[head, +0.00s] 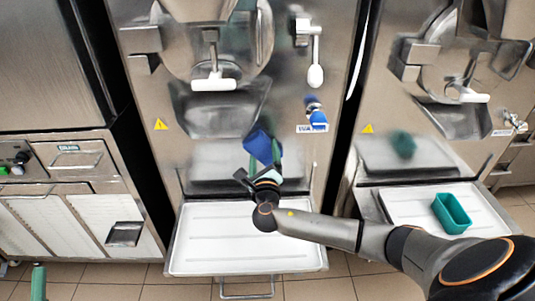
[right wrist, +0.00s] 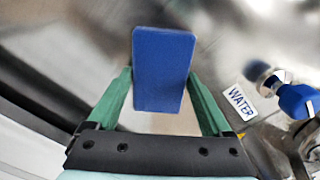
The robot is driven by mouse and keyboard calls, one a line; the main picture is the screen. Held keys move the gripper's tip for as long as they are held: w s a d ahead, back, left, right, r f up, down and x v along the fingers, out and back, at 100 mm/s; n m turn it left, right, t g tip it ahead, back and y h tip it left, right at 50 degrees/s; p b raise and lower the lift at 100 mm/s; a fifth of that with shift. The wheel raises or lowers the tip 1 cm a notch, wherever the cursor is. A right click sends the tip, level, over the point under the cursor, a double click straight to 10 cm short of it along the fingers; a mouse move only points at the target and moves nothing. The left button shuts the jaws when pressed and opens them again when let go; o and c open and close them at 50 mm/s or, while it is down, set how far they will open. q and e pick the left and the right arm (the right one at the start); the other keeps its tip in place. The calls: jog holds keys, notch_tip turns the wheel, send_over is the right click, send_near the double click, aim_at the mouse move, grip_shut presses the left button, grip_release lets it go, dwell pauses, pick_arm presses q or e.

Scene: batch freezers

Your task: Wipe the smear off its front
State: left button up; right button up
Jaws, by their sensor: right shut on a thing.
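My right gripper (head: 266,165) is shut on a blue rectangular pad (head: 261,146), held in front of the lower steel front of the middle freezer (head: 215,160). In the right wrist view the pad (right wrist: 163,68) stands upright between the green fingers, with blurred steel behind it. I cannot tell whether the pad touches the steel. I cannot make out a distinct smear; the pad and gripper hide part of the front.
A white tray (head: 225,250) juts out below the pad. A blue-handled water tap (head: 316,115) is to the right, with a WATER label (right wrist: 240,101). A white-handled spout (head: 213,82) is above. The right freezer's tray holds a teal container (head: 452,212).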

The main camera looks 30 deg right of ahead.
jog(key=shift+w+r, duration=0.1)
jog(key=shift+r, duration=0.1)
jog(key=shift+s+a+p, duration=0.4)
jog(key=shift+s+p, duration=0.1)
jog(key=shift+p, duration=0.3)
jog(key=p+v, duration=0.2)
jog(key=v, duration=0.1)
jog(key=shift+s+p, duration=0.25)
jog(key=shift+p, duration=0.05)
jog(key=shift+s+a+f+p, duration=0.2)
jog(key=shift+s+a+p, duration=0.15)
jog(key=shift+s, duration=0.2)
jog(key=p+v, duration=0.2)
jog(key=v, duration=0.1)
